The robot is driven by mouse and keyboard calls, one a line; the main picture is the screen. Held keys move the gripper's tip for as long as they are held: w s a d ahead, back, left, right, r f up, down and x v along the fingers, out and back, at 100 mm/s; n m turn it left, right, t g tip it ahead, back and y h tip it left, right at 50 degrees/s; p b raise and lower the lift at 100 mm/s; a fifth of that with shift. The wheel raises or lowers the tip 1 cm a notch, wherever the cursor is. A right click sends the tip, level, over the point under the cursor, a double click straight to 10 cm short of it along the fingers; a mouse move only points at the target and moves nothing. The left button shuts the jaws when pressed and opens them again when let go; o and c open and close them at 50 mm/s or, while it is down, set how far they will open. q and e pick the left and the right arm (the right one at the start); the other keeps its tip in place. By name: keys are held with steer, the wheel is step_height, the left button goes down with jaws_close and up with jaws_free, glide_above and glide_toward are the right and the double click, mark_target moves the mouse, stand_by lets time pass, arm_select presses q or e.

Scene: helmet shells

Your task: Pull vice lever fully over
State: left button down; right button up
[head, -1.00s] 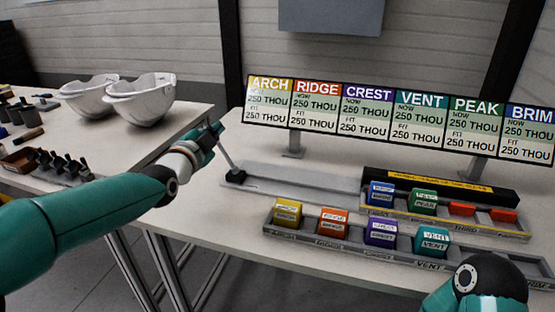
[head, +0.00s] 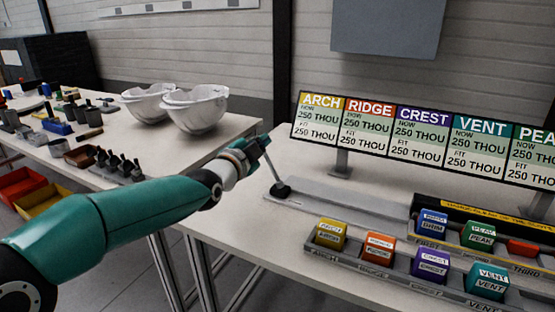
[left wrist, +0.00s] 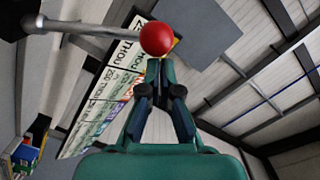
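The vice lever (head: 272,171) is a thin grey rod rising from a dark pivot on a grey slide on the table, tilted left in the head view. The left wrist view shows its rod (left wrist: 90,28) and red ball knob (left wrist: 157,39). My left gripper (head: 262,142) is at the lever's upper end, which hides the knob in the head view. In the left wrist view its fingers (left wrist: 161,64) converge with tips together, right at the knob's lower edge. The knob lies beyond the tips and covers any contact. My right gripper is out of view.
A sign board (head: 420,140) stands behind the slide. Coloured blocks, such as the yellow one (head: 331,234), sit in trays to the right. White helmet shells (head: 195,108) and tools occupy the left table. A gap separates the tables.

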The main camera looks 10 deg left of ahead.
arm_select(q)
steer(key=s+r+p, duration=0.1)
steer(key=s+r, duration=0.1)
steer(key=s, duration=0.9)
steer(key=shift+s+d+r, duration=0.15)
steer(key=shift+r, duration=0.1)
